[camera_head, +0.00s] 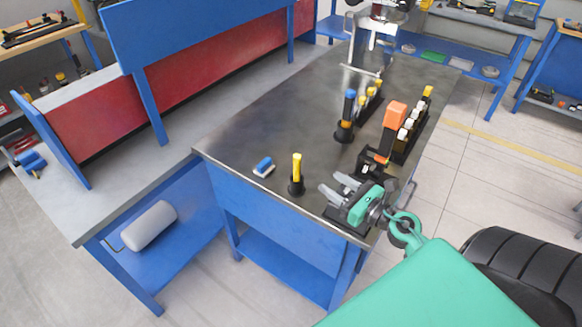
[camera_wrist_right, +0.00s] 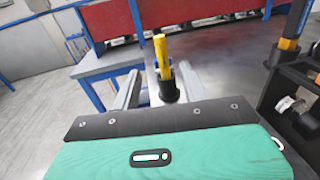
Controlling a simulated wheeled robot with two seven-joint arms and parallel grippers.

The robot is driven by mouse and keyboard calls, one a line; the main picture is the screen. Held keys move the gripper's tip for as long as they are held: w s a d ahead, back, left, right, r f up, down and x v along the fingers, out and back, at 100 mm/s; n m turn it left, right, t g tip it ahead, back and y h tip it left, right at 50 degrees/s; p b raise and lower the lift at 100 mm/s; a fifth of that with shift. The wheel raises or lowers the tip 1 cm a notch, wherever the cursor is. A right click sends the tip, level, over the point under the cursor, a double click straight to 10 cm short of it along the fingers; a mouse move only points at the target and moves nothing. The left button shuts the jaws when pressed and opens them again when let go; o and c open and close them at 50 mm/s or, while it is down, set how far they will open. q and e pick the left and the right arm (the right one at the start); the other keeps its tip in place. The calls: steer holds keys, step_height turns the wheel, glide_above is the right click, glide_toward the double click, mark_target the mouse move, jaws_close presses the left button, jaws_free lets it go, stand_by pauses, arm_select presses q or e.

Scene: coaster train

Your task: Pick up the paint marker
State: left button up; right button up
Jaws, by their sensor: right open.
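A yellow marker (camera_head: 297,165), which looks like the paint marker, stands upright in a small black holder (camera_head: 297,187) near the front edge of the metal bench top. My right gripper (camera_head: 331,186) is open and low over the bench, to the right of the marker, with its fingers pointing towards it. In the right wrist view the yellow marker (camera_wrist_right: 161,56) shows upright ahead, between the two grey fingers and apart from both. Its lower end is inside the black holder (camera_wrist_right: 168,92). My left gripper does not show.
A blue and white block (camera_head: 264,167) lies left of the marker. A blue-topped tool (camera_head: 349,103) stands in a black holder farther back. Black racks with an orange item (camera_head: 394,115) and several bottles stand at the right. The bench's left middle is clear.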

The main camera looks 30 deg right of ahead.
mark_target(300, 161)
steer(key=p+x, duration=0.3)
steer(key=x, duration=0.4)
steer(key=shift+w+r, duration=0.1)
steer(key=shift+w, duration=0.15)
steer(key=shift+w+a, duration=0.15)
steer(key=shift+w, duration=0.25)
steer(key=shift+w+a+p, duration=0.1)
steer(key=shift+w+p, duration=0.4)
steer(key=shift+w, duration=0.05)
steer(key=p+x, duration=0.1)
steer(key=x, duration=0.2)
steer(key=shift+w, duration=0.15)
steer(key=shift+w+a, duration=0.1)
steer(key=shift+w, duration=0.3)
jaws_close()
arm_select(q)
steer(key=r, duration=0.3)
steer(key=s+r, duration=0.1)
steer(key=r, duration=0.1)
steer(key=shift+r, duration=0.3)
